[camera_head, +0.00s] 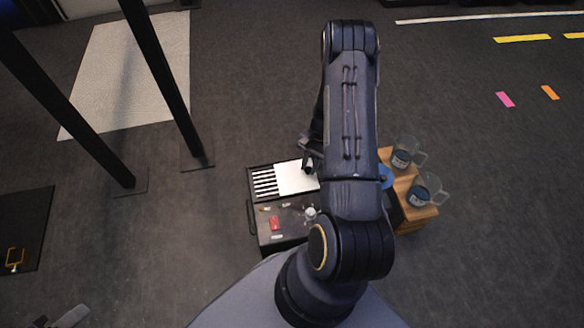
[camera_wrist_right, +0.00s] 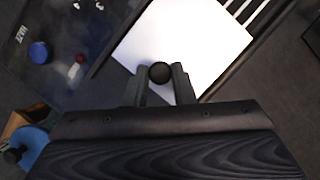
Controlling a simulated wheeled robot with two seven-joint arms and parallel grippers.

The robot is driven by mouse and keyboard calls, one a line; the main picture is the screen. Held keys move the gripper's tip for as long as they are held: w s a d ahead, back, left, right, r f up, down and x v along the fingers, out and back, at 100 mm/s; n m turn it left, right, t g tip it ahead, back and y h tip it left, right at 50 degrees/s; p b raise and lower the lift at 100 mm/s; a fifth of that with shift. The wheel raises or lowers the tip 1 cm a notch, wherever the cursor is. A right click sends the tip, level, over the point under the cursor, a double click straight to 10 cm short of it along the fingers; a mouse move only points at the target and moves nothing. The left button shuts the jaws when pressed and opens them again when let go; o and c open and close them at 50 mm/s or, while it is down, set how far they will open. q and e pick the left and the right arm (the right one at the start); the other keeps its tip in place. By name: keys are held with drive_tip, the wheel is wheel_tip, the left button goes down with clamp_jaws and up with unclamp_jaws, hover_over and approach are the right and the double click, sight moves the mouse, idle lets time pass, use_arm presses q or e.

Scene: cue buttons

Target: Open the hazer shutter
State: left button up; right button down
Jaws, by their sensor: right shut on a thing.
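The hazer (camera_head: 262,226) is a dark box on the floor, left of my right arm. Its top has a slatted vent (camera_head: 264,183) and a flat white shutter (camera_head: 293,178). Slats show on the left of the shutter in the head view and at the upper right in the wrist view (camera_wrist_right: 262,14). A round black knob (camera_wrist_right: 160,72) stands at the shutter's edge in the wrist view. My right gripper (camera_wrist_right: 158,84) is shut on this knob, one finger on each side. In the head view my right arm partly hides the gripper (camera_head: 309,162).
A wooden stand (camera_head: 424,214) with two clear mugs (camera_head: 407,153) is to the right. Black posts (camera_head: 165,80) rise at the left. The floor between is clear.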

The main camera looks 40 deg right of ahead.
drive_tip(key=shift+s+d, duration=0.25)
drive_tip(key=shift+d, duration=0.3)
drive_tip(key=shift+s+d, duration=0.25)
drive_tip(key=shift+d, duration=0.25)
drive_tip(key=c, duration=1.2)
unclamp_jaws()
drive_tip(key=shift+c, duration=0.2)
drive_tip(key=p+v, duration=0.2)
drive_tip(key=v, duration=0.5)
drive_tip(key=shift+r, duration=0.35)
drive_tip(key=shift+w+r, duration=0.1)
